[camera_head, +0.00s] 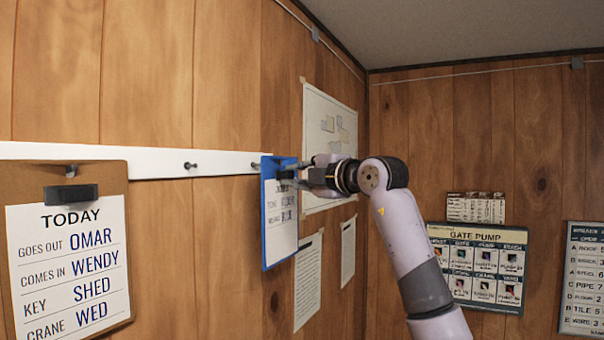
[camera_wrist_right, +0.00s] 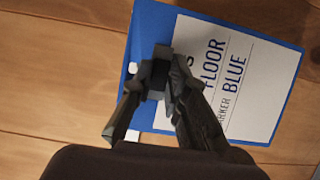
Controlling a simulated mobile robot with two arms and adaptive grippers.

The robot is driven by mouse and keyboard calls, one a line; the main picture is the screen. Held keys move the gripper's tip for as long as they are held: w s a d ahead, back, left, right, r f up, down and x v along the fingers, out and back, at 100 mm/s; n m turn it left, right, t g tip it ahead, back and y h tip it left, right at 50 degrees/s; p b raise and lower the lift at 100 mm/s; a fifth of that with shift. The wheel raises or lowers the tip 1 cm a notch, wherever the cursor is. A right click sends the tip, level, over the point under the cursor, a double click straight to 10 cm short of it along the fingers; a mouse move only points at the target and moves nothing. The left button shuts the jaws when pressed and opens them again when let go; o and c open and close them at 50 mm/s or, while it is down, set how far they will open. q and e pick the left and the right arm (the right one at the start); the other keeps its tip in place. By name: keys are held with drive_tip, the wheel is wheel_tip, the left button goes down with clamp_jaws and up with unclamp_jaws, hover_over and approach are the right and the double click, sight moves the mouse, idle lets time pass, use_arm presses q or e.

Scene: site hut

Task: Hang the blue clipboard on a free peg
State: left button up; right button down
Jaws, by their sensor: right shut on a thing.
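The blue clipboard (camera_head: 270,235) hangs upright from my right gripper (camera_head: 300,172), in front of the right end of the white peg rail (camera_head: 150,166). My right gripper is shut on the clipboard's dark clip. In the right wrist view the two fingers (camera_wrist_right: 160,92) close on the clip of the blue clipboard (camera_wrist_right: 160,35), with its white sheet facing the camera. A bare peg (camera_head: 190,165) sticks out of the rail left of the clipboard. Another peg (camera_head: 71,170) holds a brown clipboard (camera_head: 118,235) marked TODAY. I cannot tell whether the blue clipboard touches a peg. My left gripper is out of view.
A large paper drawing (camera_head: 318,110) and smaller sheets (camera_head: 307,285) are on the wood wall behind my right arm. A GATE PUMP board (camera_head: 480,262) and another board (camera_head: 580,280) are on the right wall. The wall below the bare peg is clear.

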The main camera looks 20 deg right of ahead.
sight(278, 178)
drive_tip(key=shift+w+a+f+p, duration=0.1)
drive_tip(key=shift+w+a+p, duration=0.3)
drive_tip(key=shift+w+a, duration=0.3)
drive_tip(key=shift+w+a+p, duration=0.35)
drive_tip(key=shift+w+a, duration=0.1)
drive_tip(key=shift+w, duration=0.3)
drive_tip(key=shift+w+a+p, duration=0.85)
drive_tip(key=shift+w+a, duration=0.05)
drive_tip(key=shift+w, duration=0.3)
drive_tip(key=shift+f, duration=0.1)
drive_tip(key=shift+s+f, duration=0.1)
drive_tip(key=shift+f, duration=0.05)
drive_tip(key=c, duration=1.5)
unclamp_jaws()
